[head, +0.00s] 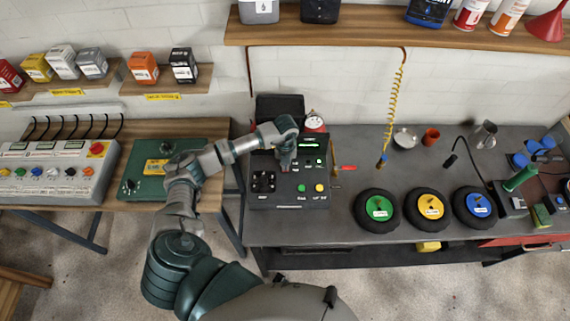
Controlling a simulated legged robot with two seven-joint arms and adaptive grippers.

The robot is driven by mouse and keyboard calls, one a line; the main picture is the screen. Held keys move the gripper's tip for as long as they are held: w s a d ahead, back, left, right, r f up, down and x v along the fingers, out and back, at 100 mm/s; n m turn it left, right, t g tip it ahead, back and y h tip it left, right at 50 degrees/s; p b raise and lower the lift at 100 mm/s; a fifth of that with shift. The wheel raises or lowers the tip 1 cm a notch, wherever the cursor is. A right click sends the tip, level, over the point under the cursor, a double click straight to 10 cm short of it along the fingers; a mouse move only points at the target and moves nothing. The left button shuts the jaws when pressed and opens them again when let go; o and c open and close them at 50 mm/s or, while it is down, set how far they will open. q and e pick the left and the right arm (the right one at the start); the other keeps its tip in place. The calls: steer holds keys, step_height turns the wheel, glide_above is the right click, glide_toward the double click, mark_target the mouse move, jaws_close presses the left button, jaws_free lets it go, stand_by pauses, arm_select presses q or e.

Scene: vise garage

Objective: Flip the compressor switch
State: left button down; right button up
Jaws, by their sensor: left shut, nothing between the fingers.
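The compressor appears to be the black panel box (285,199) on the left end of the grey workbench. It has a lit green display, small indicators, and green and yellow buttons on its front. A red-tipped part (347,168) sticks out at its right side. I cannot tell which part is the switch. My left gripper (285,168) is shut and empty, pointing down over the panel's upper middle. It hides part of the panel, and I cannot tell whether it touches. My right gripper is out of view.
Green, yellow and blue-hubbed wheels (430,206) lie on the grey workbench (340,236). A coiled yellow hose (392,100) hangs behind them. A control console (55,170) and a green board (140,186) sit on the left table. A wooden shelf (400,37) runs above.

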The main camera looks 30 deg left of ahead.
arm_select(q)
steer(key=shift+r+p, duration=2.15)
steer(key=shift+r, duration=1.15)
steer(key=shift+f, duration=0.1)
